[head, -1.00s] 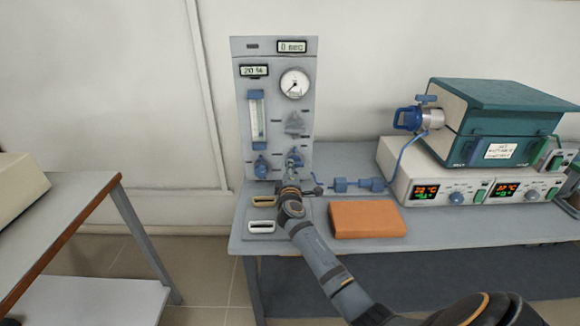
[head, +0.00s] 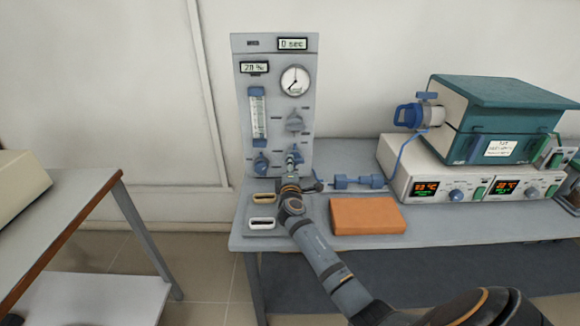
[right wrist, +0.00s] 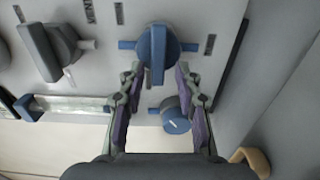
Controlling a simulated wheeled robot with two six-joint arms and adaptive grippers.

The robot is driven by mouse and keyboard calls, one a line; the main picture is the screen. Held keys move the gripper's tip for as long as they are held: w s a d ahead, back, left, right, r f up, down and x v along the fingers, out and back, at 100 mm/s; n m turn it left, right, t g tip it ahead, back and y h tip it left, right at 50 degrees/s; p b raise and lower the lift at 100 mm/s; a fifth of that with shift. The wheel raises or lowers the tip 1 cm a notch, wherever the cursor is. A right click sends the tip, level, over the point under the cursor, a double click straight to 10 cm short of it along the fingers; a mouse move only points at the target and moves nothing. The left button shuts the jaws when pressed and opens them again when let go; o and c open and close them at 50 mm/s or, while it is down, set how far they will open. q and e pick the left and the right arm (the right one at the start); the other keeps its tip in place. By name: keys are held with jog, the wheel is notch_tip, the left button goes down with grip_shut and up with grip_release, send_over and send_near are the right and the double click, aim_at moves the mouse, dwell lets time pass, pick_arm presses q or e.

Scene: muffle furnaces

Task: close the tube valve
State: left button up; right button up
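The gas panel (head: 275,130) stands upright at the back of the bench. It carries a grey valve (head: 294,122) on the right and a blue valve (head: 261,163) at lower left. A lower-right blue valve (head: 296,153) is partly hidden by my right gripper (head: 292,170). In the right wrist view, a round blue valve (right wrist: 157,50) has its handle upright in the picture. My right gripper (right wrist: 155,95) is open, its fingers on either side just below that valve; contact is unclear. A small blue cylinder (right wrist: 175,115) shows between the fingers. My left gripper is not in view.
An orange-brown block (head: 367,215) lies right of my right arm. Blue inline fittings (head: 358,182) lie behind it. A teal furnace (head: 500,115) with a blue end valve (head: 408,115) sits on a control unit (head: 470,178). Two small handles (head: 263,211) are at the bench's left.

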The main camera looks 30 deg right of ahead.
jog(key=v, duration=1.2)
jog(key=shift+s, duration=0.1)
dwell(0.4)
